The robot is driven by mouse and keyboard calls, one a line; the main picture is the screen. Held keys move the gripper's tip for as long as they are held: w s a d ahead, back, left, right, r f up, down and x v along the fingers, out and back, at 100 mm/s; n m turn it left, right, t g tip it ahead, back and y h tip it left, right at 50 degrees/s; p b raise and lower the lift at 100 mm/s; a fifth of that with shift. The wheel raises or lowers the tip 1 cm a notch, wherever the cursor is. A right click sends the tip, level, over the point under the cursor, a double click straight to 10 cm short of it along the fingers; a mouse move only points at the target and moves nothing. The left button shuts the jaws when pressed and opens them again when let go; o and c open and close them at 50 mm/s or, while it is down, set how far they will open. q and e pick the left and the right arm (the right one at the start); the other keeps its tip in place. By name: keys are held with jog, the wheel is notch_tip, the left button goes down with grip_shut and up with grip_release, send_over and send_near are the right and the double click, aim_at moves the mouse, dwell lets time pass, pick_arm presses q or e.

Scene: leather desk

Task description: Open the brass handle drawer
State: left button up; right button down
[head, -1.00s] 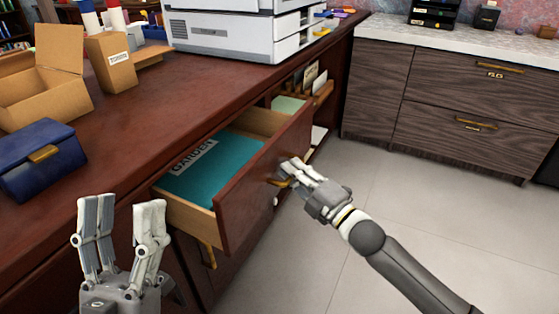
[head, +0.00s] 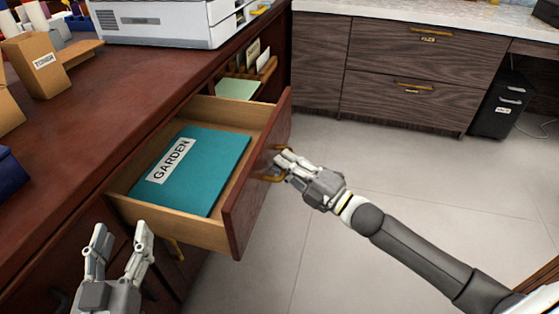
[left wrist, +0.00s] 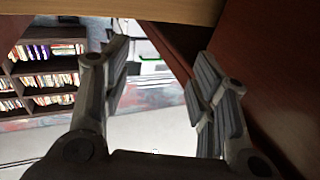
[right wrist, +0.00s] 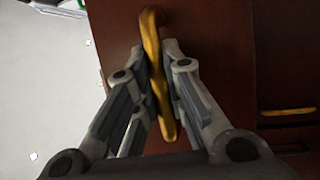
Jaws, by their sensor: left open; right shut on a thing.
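The drawer (head: 240,210) with a red-brown front is pulled out of the desk in the head view. A teal folder (head: 205,160) labelled GARDEN lies inside it. My right gripper (head: 280,166) is shut on the brass handle (head: 270,178) on the drawer front. In the right wrist view the brass handle (right wrist: 157,75) runs between the two fingers. My left gripper (head: 120,245) is open and empty, in front of the desk at the lower left. In the left wrist view its fingers (left wrist: 158,85) are spread with nothing between them.
A white printer (head: 180,20) and a cardboard box (head: 37,65) labelled TORNER stand on the desk top (head: 90,120). Dark wood cabinets (head: 405,70) stand across the room. A black bin (head: 500,105) stands at the right. The grey floor is clear.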

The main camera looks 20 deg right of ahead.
jog(key=shift+f, duration=0.1)
jog(key=c, duration=1.8)
grip_release()
jog(key=shift+o, duration=0.2)
jog(key=shift+s+d, duration=0.1)
jog(key=v, duration=1.1)
jog(key=shift+s+d, duration=0.2)
jog(key=shift+s, duration=0.15)
